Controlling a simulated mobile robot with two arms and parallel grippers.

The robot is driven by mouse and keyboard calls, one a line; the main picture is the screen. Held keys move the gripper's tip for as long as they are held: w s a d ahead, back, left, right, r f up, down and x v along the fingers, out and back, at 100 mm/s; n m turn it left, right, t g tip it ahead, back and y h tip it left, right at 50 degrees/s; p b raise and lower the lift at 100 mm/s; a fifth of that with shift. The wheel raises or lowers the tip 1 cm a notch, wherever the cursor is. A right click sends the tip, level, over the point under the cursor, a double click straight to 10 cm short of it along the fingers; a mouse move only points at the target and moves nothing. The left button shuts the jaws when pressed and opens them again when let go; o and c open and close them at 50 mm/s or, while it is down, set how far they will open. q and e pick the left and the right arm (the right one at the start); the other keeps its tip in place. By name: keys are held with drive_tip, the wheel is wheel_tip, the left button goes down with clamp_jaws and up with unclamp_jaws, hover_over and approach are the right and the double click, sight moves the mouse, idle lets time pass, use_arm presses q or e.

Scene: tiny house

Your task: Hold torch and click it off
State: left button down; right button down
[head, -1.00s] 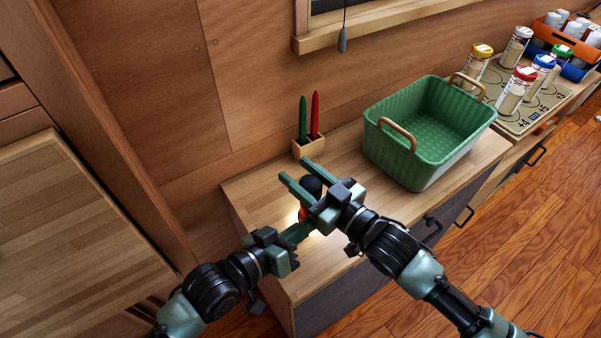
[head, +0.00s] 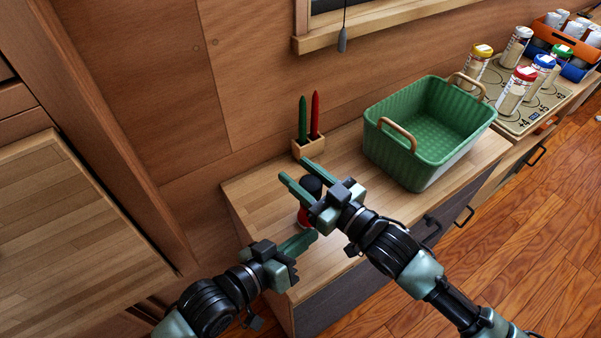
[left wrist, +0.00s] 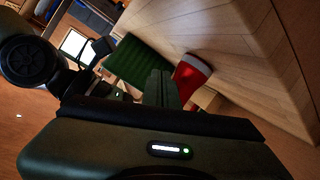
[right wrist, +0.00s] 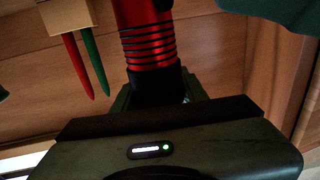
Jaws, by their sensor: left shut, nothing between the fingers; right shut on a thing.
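The torch (head: 312,186) has a black end and a red body. My right gripper (head: 294,170) is shut on it above the wooden counter. In the right wrist view, the torch (right wrist: 146,42) shows its red body, dark rings and black end between the fingers. My left gripper (head: 313,236) is shut and empty, just below the torch in the head view. In the left wrist view, the torch's red part with a pale rim (left wrist: 191,74) is close beside the closed fingertips (left wrist: 160,75). No glow shows at the torch now. My right gripper hides part of it.
A green basket (head: 385,150) with wooden handles stands on the counter (head: 255,195), right of my grippers. A wooden holder (head: 309,147) with a green and a red pen stands against the wall. Several jars (head: 515,92) on a mat stand farther right.

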use_arm(q)
drive_tip(key=shift+s, duration=2.3)
use_arm(e)
drive_tip(key=c, duration=0.7)
unclamp_jaws()
